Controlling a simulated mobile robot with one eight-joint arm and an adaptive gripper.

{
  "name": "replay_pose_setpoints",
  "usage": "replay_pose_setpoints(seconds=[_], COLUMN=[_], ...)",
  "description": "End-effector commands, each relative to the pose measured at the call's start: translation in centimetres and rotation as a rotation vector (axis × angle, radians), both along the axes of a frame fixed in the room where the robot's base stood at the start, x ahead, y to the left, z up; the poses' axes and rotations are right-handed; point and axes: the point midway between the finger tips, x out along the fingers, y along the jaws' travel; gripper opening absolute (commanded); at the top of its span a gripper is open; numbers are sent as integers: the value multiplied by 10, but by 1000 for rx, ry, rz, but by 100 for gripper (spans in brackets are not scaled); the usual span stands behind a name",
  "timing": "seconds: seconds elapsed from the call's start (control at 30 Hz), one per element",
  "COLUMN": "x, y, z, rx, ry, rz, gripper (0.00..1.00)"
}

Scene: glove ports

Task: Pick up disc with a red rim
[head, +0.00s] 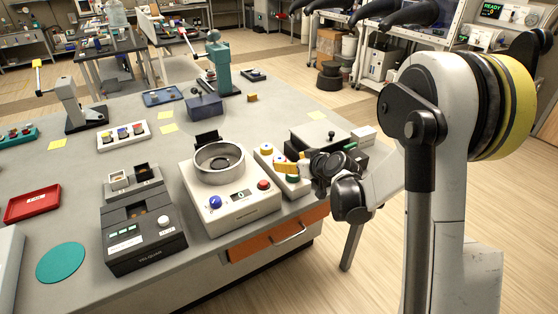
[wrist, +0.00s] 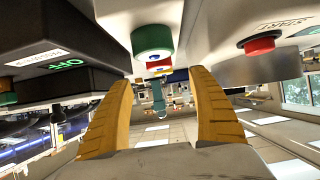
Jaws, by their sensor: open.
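I cannot make out a disc with a red rim in either view. My gripper (head: 288,168) is at the table's right edge, beside a small pale button box (head: 268,158) and close to its green button (head: 292,178). In the wrist view the two orange fingers of my gripper (wrist: 161,82) stand wide apart with nothing held between them. The green button (wrist: 152,40) shows just past the fingertips, with red, yellow and blue parts behind it. The arm and fingers hide part of the button box in the head view.
A white machine with a round metal bowl (head: 219,158) and a red button (head: 263,185) stands left of my gripper. A black device (head: 143,236) is further left. A flat teal disc (head: 60,263) and a red tray (head: 33,204) lie at the left.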

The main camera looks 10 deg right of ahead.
Motion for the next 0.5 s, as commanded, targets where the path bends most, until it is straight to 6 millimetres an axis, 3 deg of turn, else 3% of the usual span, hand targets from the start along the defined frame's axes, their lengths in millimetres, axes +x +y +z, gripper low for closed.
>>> replay_pose_setpoints(seconds=[0.1,0.33,0.5], x=[18,35,59], y=[6,12,20], z=[-12,-21,-33], rx=[1,1,0], ry=[0,1,0], rz=[2,0,1], gripper=[69,69,69])
